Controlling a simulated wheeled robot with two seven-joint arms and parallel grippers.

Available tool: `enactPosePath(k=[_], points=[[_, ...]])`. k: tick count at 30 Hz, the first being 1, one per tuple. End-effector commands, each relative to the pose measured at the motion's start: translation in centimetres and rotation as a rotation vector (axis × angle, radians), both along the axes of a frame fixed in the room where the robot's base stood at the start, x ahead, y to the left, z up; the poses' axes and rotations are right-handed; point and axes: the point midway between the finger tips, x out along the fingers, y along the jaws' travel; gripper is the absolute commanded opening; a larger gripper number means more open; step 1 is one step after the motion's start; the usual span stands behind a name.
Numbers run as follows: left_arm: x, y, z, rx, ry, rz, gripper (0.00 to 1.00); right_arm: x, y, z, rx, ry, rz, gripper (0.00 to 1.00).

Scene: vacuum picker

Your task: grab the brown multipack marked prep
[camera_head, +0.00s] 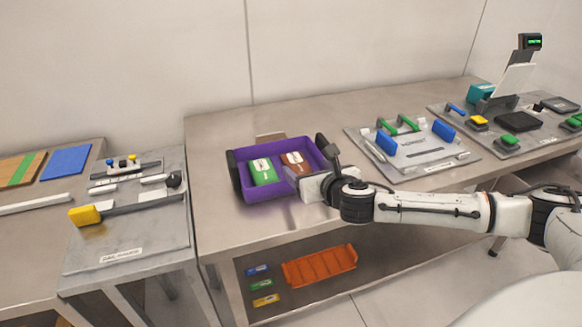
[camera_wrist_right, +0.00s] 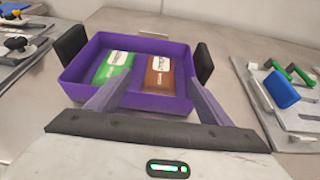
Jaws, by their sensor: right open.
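The brown multipack (camera_head: 297,159) has a white label and lies in the right part of a purple bin (camera_head: 265,200). In the right wrist view the brown pack (camera_wrist_right: 160,84) shows between my finger tips, with small print I cannot read for sure. A green multipack (camera_head: 263,172) lies to its left in the same bin. My right gripper (camera_head: 291,175) is open and empty at the bin's near right side, its fingers reaching over the near wall; in the right wrist view the fingers (camera_wrist_right: 163,76) point toward the packs. My left gripper is not in view.
The bin has black side pieces (camera_wrist_right: 72,45) at left and right. A grey board (camera_head: 410,160) with blue and green handles stands to the right. A metal stand (camera_head: 135,225) with a yellow-ended tool is at left. An orange tray (camera_head: 320,267) lies on the lower shelf.

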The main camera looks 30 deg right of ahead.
Motion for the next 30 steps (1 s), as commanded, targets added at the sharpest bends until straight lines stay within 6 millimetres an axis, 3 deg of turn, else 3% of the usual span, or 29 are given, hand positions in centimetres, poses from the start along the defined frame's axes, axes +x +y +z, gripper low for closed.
enactPosePath(k=[4,11,21,30], points=[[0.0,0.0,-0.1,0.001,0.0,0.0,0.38,2.2,-0.3,-0.9,0.003,-0.002,0.001,0.73],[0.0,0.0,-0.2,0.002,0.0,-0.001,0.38,3.7,-0.7,-1.6,0.004,-0.001,0.003,0.73],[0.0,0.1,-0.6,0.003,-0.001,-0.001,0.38,7.2,-2.1,-3.5,0.005,-0.001,0.0,0.73],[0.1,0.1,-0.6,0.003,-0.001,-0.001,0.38,7.7,-2.1,-3.7,0.005,0.0,0.003,0.73]])
